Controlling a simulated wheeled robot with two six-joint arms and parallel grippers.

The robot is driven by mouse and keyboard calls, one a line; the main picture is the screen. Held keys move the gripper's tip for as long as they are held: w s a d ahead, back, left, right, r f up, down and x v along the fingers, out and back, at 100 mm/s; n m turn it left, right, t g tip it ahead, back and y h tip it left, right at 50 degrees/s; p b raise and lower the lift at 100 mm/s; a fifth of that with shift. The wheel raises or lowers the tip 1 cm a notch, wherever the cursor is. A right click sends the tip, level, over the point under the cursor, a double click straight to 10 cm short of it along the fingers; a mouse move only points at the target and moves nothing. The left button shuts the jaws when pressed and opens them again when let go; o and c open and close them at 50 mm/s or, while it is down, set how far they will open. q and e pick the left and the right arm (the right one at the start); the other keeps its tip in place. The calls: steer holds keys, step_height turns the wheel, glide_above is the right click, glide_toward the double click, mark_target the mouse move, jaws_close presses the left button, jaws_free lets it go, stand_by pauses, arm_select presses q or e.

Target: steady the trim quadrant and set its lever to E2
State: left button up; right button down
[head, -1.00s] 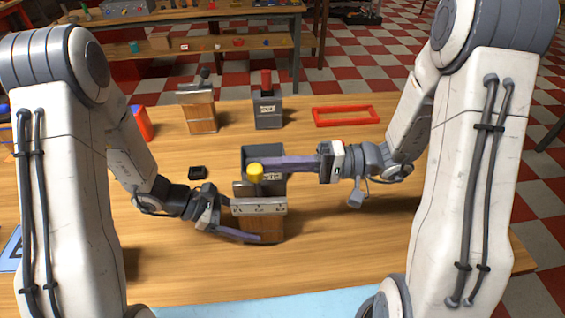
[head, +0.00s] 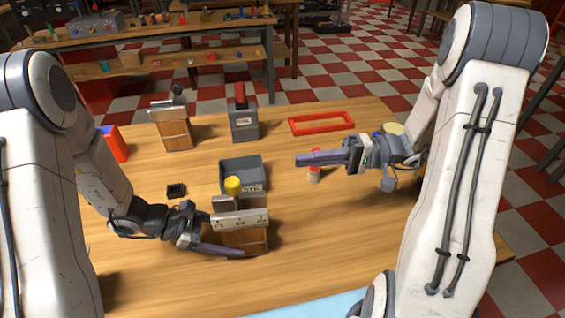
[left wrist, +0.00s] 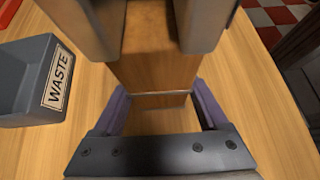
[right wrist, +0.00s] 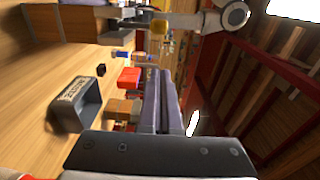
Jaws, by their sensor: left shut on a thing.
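The trim quadrant (head: 240,240) is a wooden block with a metal lettered plate on top and a lever with a yellow knob (head: 233,186). It stands upright on the table. The knob appears slightly left of the plate's middle; the letters are too small to read. My left gripper (head: 222,247) is shut on the wooden block, low down. In the left wrist view its purple fingers (left wrist: 158,108) lie on either side of the wood (left wrist: 150,72); the lever is out of sight there. My right gripper (head: 300,160) is to the right, clear of the knob, its fingers together and empty.
A grey waste bin (head: 242,167) stands just behind the quadrant. A small red-and-white item (head: 314,175) is below the right gripper. Behind are a grey box with a red lever (head: 243,125), another wooden lever block (head: 176,133) and a red frame (head: 321,130).

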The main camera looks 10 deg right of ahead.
steer(key=shift+d, duration=0.9)
arm_select(q)
steer(key=o, duration=1.2)
steer(key=shift+c, duration=0.2)
steer(key=shift+a, duration=0.1)
